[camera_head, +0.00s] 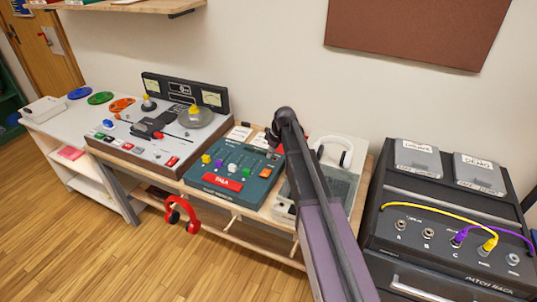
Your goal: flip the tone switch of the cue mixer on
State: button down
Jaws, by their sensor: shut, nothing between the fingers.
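The cue mixer appears to be the teal panel (259,186) in the middle of the bench; its front lettering is too small to read surely. It carries several coloured knobs, including a yellow one (206,158) and a purple one (218,163), and a red labelled plate (222,181). My gripper (273,138) is shut and empty, at the panel's back right corner. My arm rises from the bottom edge and covers the area just right of the panel. I cannot make out the tone switch or its position, nor whether my fingers touch the panel.
A larger console (135,150) with a reel and meters stands left of the panel. Red headphones (182,214) hang at the bench front. A dark patch rack (445,253) with yellow and purple cables stands farther right.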

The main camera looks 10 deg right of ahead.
jog(key=w+p+v, duration=0.1)
jog(key=p+v, duration=0.5)
jog(key=v, duration=0.1)
jog(key=shift+d, duration=0.35)
dwell(0.5)
jog(key=s+m+g+h, duration=0.1)
jog(key=s+m+h, duration=0.2)
jog(key=s+m, duration=0.8)
jog(key=s, duration=1.7)
jog(key=shift+f+g, duration=0.4)
